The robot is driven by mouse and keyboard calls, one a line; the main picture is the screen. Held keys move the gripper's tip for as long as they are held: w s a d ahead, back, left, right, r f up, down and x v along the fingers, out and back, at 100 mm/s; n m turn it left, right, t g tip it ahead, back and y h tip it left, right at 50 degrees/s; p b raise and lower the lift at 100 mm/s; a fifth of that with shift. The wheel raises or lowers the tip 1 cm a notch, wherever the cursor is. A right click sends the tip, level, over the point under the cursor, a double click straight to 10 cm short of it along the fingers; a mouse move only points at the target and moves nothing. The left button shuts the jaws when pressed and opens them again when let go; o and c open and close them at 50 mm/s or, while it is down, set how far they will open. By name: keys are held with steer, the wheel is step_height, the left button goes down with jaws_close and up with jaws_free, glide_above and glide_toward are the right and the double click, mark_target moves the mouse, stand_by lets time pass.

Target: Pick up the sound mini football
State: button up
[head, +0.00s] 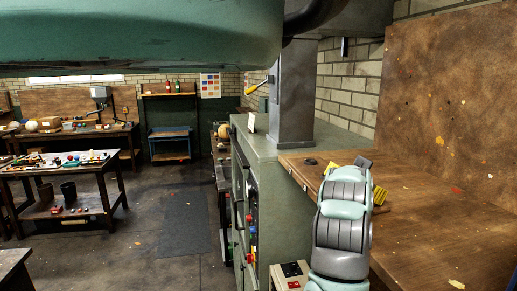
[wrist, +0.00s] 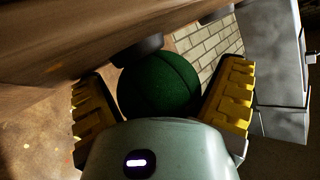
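A dark green ball (wrist: 160,85) with a curved seam lies between the fingers of my gripper (wrist: 165,68) in the wrist view. Its lower part is hidden behind the gripper's pale body. The yellow-padded fingers stand apart on either side, with small gaps between pads and ball. In the head view my gripper (head: 355,180) is low over the wooden bench top (head: 430,228), and no green ball shows there. I cannot tell from these views whether this ball is sound.
A speckled wooden panel (head: 455,110) rises behind the bench. A grey column (head: 292,95) stands on a green cabinet (head: 245,150) to the left. A cluttered table (head: 65,165) stands farther left, with open floor between.

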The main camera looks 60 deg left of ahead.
steer(key=c, duration=1.1)
steer(key=shift+c, duration=0.2)
steer(key=shift+r, duration=0.2)
